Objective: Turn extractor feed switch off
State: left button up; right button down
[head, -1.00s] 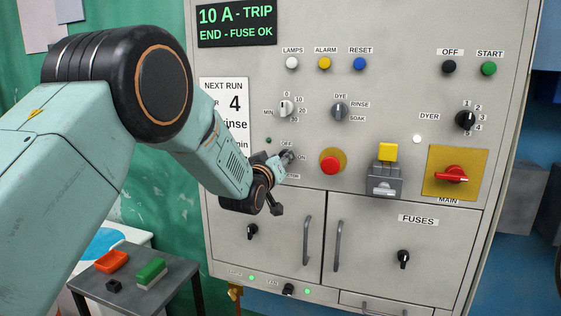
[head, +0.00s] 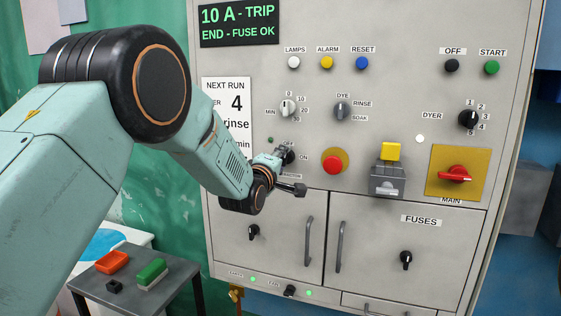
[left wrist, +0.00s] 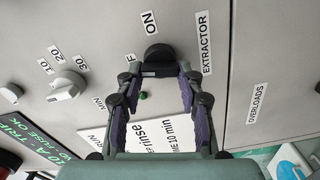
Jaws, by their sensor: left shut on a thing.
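The extractor feed switch is a black knob on the grey cabinet front, seen in the head view (head: 289,157) and the left wrist view (left wrist: 160,55). In the head view, OFF is above it and ON to its right. My left gripper (head: 290,168) is at the knob. In the left wrist view, its two fingertips (left wrist: 160,72) are shut on the knob from both sides. The knob's pointer direction is not clear, as the gripper partly covers it. The EXTRACTOR label (left wrist: 203,42) is beside the knob. My right gripper is in neither view.
A red emergency button (head: 333,161), a dye selector (head: 341,110), a minutes dial (head: 288,108) and a grey box with a yellow top (head: 390,151) are near the switch. Door handles (head: 309,240) stand out below. A small dark green lamp (left wrist: 143,95) is close by.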

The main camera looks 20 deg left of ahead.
pick_arm(q)
jog(key=shift+d+f+n, duration=0.1)
jog(key=shift+f+n, duration=0.1)
jog(key=shift+n, duration=1.3)
jog(key=o, duration=1.2)
jog(key=shift+d+r, duration=0.1)
jog(key=shift+c, duration=0.2)
jog(key=shift+s, duration=0.1)
jog(key=s, duration=1.2)
jog(key=shift+a, duration=0.35)
jog(key=shift+w, duration=0.15)
